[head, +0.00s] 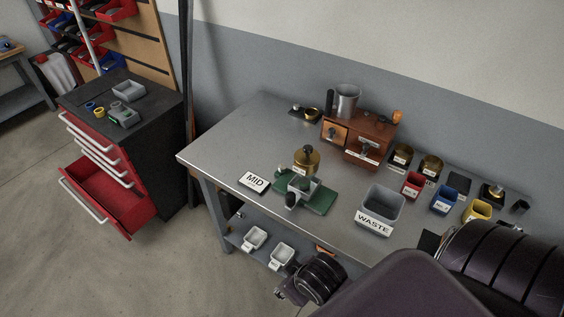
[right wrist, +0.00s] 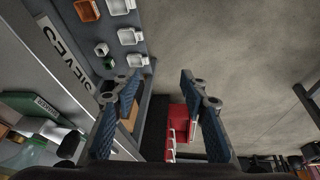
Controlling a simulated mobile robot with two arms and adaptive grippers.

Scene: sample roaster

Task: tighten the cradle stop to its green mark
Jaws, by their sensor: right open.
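A green cradle device (head: 318,203) sits on the metal workbench near its front edge, with a grey block and a dark round knob (head: 292,200) at its front. Which part is the stop, and where its green mark lies, is too small to tell. Part of a green piece with a label (right wrist: 38,103) shows at the left of the right wrist view. My right gripper (right wrist: 163,98) is open and empty, with its two blue pads apart. In the head view it hangs low in front of the bench edge (head: 284,293), apart from the cradle. My left gripper is not in view.
A MID card (head: 255,181), brass weight (head: 306,160) and grey WASTE bin (head: 383,209) stand around the cradle. Pale trays (head: 254,238) sit on the lower shelf. A red drawer (head: 110,195) stands open at left.

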